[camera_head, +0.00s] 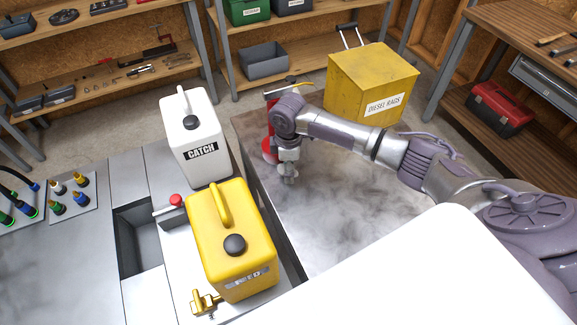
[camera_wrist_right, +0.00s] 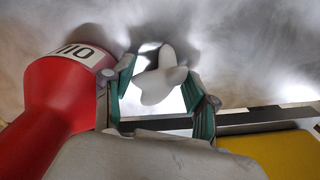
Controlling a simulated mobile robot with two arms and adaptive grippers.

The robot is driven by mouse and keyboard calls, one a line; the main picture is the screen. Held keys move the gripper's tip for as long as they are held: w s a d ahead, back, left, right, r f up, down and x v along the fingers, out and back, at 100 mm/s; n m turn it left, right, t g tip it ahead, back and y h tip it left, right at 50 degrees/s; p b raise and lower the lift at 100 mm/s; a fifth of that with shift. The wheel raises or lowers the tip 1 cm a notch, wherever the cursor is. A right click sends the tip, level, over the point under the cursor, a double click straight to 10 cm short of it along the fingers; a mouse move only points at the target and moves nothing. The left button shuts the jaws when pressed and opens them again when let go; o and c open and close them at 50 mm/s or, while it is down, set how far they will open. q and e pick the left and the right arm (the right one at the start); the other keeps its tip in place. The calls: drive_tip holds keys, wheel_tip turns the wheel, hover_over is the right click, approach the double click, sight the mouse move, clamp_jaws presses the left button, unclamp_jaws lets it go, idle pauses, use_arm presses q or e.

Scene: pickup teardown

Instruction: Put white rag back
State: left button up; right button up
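The white rag (camera_wrist_right: 162,78) shows in the right wrist view as a small crumpled piece on the shiny metal tabletop. My right gripper (camera_wrist_right: 160,88) points down at it, with its green-lined fingers spread on either side of the rag. I cannot tell whether either finger touches it. In the head view my right gripper (camera_head: 289,178) is low over the metal table (camera_head: 340,215), and the rag cannot be made out there. The yellow bin labelled DIESEL RAGS (camera_head: 365,85) stands at the table's far end. My left gripper is not in view.
A red oil container (camera_wrist_right: 65,100) stands close beside my right gripper, and its red body (camera_head: 269,150) shows behind the gripper in the head view. A white CATCH jug (camera_head: 193,140) and a yellow jug (camera_head: 232,240) stand to the left. Tabletop right of the gripper is clear.

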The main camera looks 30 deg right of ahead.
wheel_tip(320, 180, up, 12)
drive_tip(key=b, duration=0.2)
drive_tip(key=shift+r, duration=0.15)
idle(0.4)
idle(0.4)
